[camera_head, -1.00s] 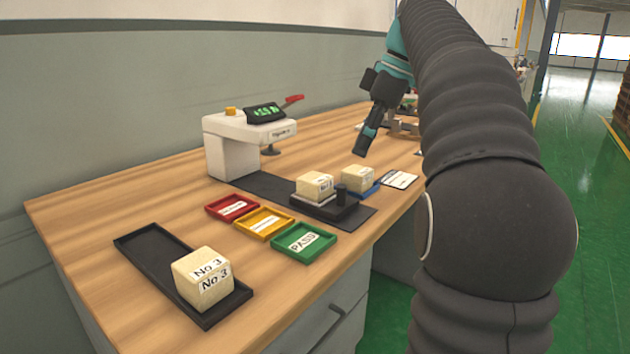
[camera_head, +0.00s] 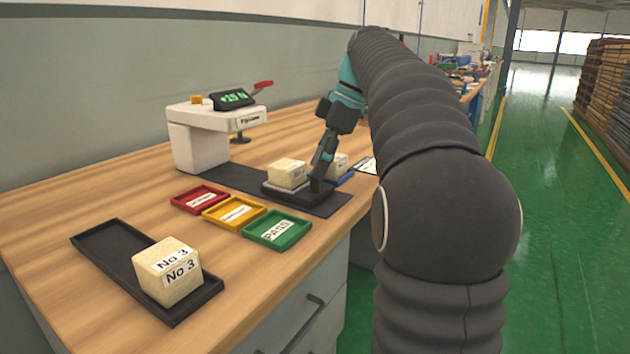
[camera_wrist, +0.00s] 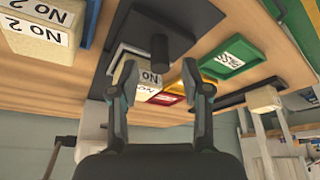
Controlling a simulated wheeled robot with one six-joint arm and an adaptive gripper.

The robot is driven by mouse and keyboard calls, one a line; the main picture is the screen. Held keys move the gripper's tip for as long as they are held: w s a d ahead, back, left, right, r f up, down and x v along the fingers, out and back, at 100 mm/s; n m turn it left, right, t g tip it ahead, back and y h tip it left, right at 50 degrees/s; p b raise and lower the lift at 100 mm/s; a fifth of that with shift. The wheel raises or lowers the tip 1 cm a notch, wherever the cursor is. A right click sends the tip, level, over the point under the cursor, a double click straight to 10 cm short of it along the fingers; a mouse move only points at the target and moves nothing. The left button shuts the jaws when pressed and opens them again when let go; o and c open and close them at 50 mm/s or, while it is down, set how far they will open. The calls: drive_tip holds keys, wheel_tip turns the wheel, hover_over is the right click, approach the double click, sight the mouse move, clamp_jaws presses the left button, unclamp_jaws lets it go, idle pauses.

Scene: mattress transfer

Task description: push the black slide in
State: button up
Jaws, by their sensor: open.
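The black slide (camera_head: 290,197) lies on a dark mat below the white press-like device (camera_head: 200,140), carrying a pale foam block (camera_head: 288,173). In the wrist view its upright black knob (camera_wrist: 158,48) stands just beyond and between my fingertips, and the labelled block (camera_wrist: 146,80) shows partly behind my left finger. My gripper (camera_wrist: 159,76) is open, with one finger on each side of the knob's line; contact cannot be told. In the head view my gripper (camera_head: 320,180) is low at the slide's right end and hides the knob.
Red (camera_head: 199,198), yellow (camera_head: 233,211) and green (camera_head: 276,229) trays lie in front of the slide. A black tray (camera_head: 110,245) holds a No 3 block (camera_head: 167,270). A No 2 block (camera_wrist: 40,28) sits close beside the slide, on a blue tray (camera_head: 346,179).

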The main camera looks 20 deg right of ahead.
drive_tip(key=shift+x, duration=1.45)
clamp_jaws()
